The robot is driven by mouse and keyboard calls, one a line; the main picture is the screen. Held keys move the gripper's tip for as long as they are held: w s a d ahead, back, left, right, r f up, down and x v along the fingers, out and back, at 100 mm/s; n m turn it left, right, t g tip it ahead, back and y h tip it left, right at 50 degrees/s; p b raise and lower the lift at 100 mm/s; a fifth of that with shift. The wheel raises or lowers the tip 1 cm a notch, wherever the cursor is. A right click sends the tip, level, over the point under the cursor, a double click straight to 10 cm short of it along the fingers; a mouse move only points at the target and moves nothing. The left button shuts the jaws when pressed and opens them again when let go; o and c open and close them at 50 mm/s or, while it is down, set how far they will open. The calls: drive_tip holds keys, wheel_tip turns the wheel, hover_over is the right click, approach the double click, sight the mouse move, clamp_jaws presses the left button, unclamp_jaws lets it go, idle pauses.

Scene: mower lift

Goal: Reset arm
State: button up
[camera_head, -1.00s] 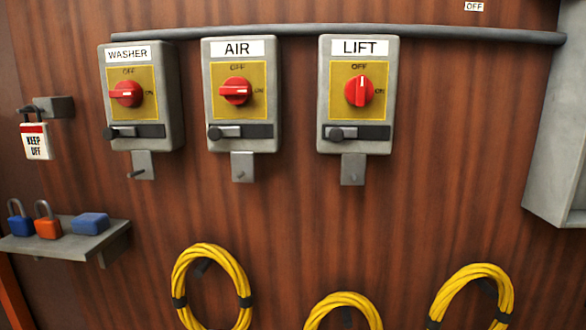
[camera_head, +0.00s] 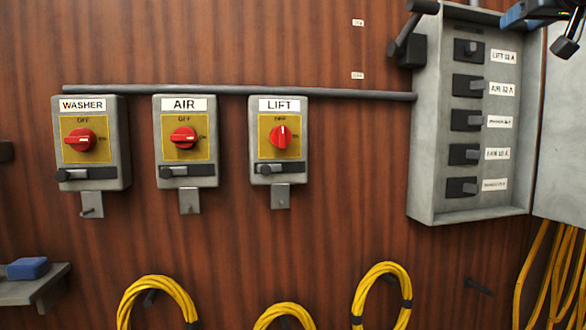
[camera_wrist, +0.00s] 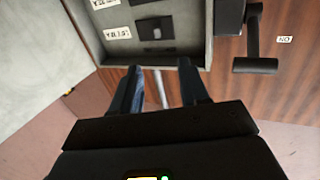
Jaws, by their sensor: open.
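My gripper (camera_wrist: 160,80) is open in the wrist view, its two dark fingers apart, with the edge of the breaker box behind the gap. I see nothing held between them. Part of it also shows at the top right corner of the head view (camera_head: 542,25), in front of the box's top right area. The rest of my arm is out of frame.
The grey breaker box (camera_head: 420,150) has several breakers and an open door (camera_head: 565,120). A black lever (camera_head: 408,38) on its left side points up. Washer (camera_head: 92,145), air (camera_head: 185,145) and lift (camera_head: 280,140) switches hang left. Yellow cables hang below.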

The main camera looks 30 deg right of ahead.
drive_tip(key=w+a+f+y, duration=0.1)
drive_tip(key=w+a+f, duration=0.15)
drive_tip(key=f, duration=0.55)
drive_tip(key=w+a+f+t+y, duration=0.1)
drive_tip(key=w+f, duration=0.3)
drive_tip(key=f, duration=0.3)
drive_tip(key=w+a+f+y, duration=0.1)
drive_tip(key=w+f, duration=0.2)
drive_tip(key=f, duration=0.5)
drive_tip(key=s+a+f+y, duration=0.1)
drive_tip(key=a+f, duration=0.6)
drive_tip(key=f, duration=0.5)
drive_tip(key=s+a+f+y, duration=0.1)
drive_tip(key=a+f, duration=0.7)
drive_tip(key=f, duration=0.4)
drive_tip(key=s+a+f+n+y, duration=0.2)
drive_tip(key=s+a+f+n, duration=0.1)
drive_tip(key=s+a+f, duration=1.3)
drive_tip(key=s+a+r+n+y, duration=0.1)
drive_tip(key=s+a+n, duration=0.1)
drive_tip(key=s, duration=0.9)
drive_tip(key=s+a+n+g+y, duration=0.1)
drive_tip(key=s+a+n+y, duration=0.1)
drive_tip(key=s, duration=1)
drive_tip(key=shift+s+a+r, duration=0.2)
drive_tip(key=shift+a+r, duration=0.2)
drive_tip(key=shift+a, duration=0.4)
